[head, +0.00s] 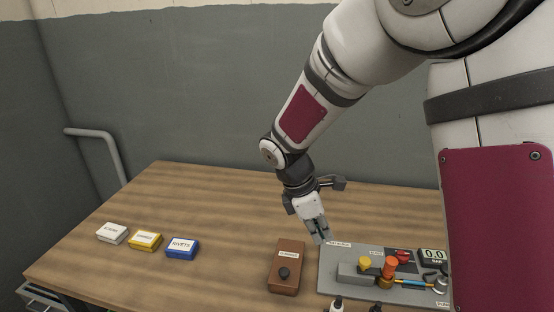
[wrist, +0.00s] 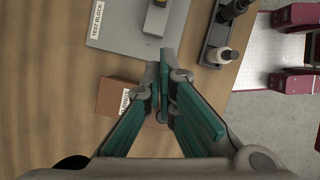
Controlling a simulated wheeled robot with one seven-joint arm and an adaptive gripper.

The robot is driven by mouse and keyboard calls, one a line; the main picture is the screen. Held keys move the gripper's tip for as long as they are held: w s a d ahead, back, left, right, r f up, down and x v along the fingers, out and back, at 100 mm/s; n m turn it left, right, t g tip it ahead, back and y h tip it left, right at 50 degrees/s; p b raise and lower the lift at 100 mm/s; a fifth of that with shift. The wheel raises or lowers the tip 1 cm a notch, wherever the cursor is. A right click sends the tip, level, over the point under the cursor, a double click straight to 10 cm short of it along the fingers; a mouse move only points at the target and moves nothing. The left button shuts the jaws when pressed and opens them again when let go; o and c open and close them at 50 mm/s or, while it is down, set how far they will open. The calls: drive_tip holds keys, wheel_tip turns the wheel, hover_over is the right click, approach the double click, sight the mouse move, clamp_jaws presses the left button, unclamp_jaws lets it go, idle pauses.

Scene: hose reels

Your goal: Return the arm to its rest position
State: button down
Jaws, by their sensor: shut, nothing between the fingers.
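My gripper (head: 319,236) hangs from my white arm above the wooden table, between the brown box and the test block plate. In the wrist view the fingers of my gripper (wrist: 165,62) meet at their tips, shut and empty. The arm is stretched out over the table, bent at the elbow, with the gripper pointing down. From the head view I cannot tell the exact height of the fingertips above the table.
The grey test block plate (head: 332,284) carries valves and a gauge (head: 433,256). White (head: 112,233), yellow (head: 145,241) and blue (head: 182,248) boxes sit further left. The table's middle is clear.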

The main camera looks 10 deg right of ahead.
drive_tip(key=s+d+r+m+t+y, duration=0.1)
drive_tip(key=s+r+m+t+y, duration=0.1)
drive_tip(key=s+r+m, duration=0.6)
drive_tip(key=s+d+r+m+t+y, duration=0.2)
drive_tip(key=s+r+m+t, duration=0.1)
drive_tip(key=s+r+m, duration=0.6)
drive_tip(key=shift+s+d+r+t, duration=0.15)
drive_tip(key=shift+s+r+t, duration=0.2)
drive_tip(key=shift+s, duration=1.25)
